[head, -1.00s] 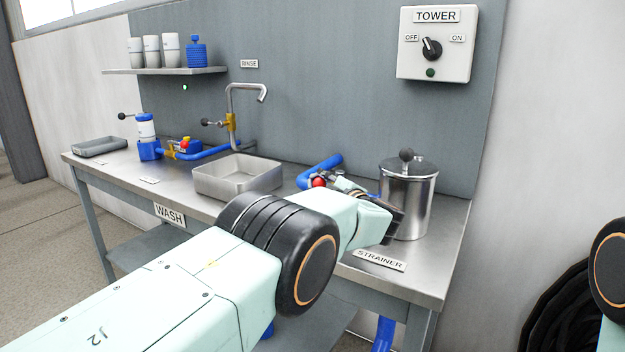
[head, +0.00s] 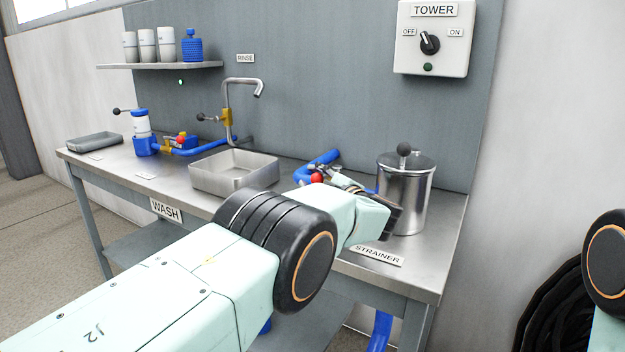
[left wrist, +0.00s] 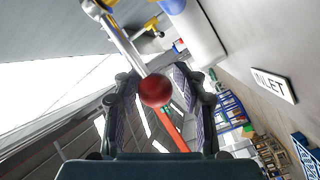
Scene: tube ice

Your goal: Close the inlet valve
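The inlet valve's lever ends in a red ball knob (head: 317,178), beside a blue pipe (head: 322,163) at the back of the bench. In the left wrist view the red knob (left wrist: 156,91) sits on a metal rod (left wrist: 124,42) coming from the upper left, near the INLET label (left wrist: 273,84). My left gripper (left wrist: 157,78) is open, with its two fingers on either side of the knob and gaps visible between. In the head view its fingers are small and partly hidden by my wrist. My right gripper is not in view.
A lidded steel strainer (head: 405,195) stands close to my left wrist on the right. A steel basin (head: 235,186) and a tap (head: 228,115) are to the left, with another red-knobbed valve (head: 180,140) farther left. The TOWER switch box (head: 433,55) hangs above.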

